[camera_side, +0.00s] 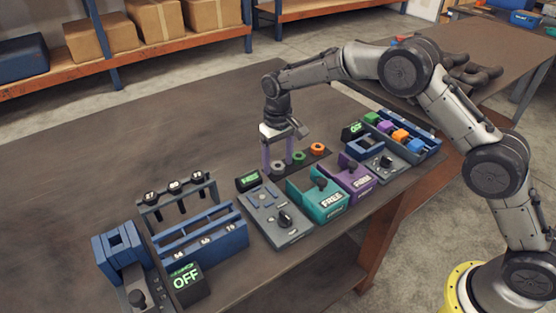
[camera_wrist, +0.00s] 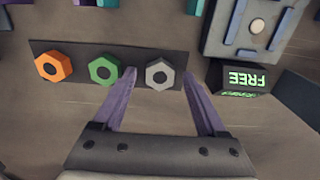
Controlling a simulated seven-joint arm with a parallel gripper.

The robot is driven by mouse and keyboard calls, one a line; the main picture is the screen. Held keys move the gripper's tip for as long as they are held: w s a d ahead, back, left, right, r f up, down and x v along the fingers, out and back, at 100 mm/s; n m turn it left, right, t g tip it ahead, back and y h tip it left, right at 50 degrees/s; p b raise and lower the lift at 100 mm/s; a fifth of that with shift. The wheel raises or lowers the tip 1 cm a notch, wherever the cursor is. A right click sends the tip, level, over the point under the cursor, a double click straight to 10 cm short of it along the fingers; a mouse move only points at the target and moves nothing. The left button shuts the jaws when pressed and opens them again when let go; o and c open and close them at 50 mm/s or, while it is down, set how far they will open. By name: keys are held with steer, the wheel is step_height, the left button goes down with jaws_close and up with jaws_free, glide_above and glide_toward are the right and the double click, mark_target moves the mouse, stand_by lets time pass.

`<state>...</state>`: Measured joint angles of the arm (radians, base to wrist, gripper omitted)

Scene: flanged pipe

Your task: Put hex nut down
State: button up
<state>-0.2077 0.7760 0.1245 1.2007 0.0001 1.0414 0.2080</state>
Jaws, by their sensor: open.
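A grey hex nut (camera_wrist: 160,73) lies flat on a dark strip (camera_wrist: 215,70). In the wrist view it sits between the tips of my gripper's two purple fingers (camera_wrist: 159,75), with a gap on each side. My gripper is open. In the side view my gripper (camera_side: 278,157) points down over the left end of the strip, and the grey nut (camera_side: 278,166) shows low between the fingers. A green hex nut (camera_wrist: 103,71) and an orange hex nut (camera_wrist: 54,67) lie beside it on the same strip.
A blue rack (camera_side: 205,235) stands at left. A tray of coloured blocks (camera_side: 405,137) is at right.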

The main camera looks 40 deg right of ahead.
mark_target(278, 165)
step_height(278, 165, up, 12)
steer(key=shift+r, duration=0.15)
stand_by(0.3)
steer(key=shift+r, duration=0.1)
steer(key=s+d+r+t, duration=0.1)
steer(key=s+d+r, duration=0.3)
steer(key=s+r, duration=0.3)
steer(key=s+d+r+t, duration=0.25)
steer(key=s+r, duration=0.25)
steer(key=s, duration=0.4)
steer(key=s+d+f+t, duration=0.1)
steer(key=s+d+f, duration=0.1)
steer(key=s, duration=0.9)
steer(key=s+d+f+t, duration=0.1)
steer(key=s+d+f, duration=0.2)
steer(key=s, duration=0.8)
steer(key=shift+f, duration=0.25)
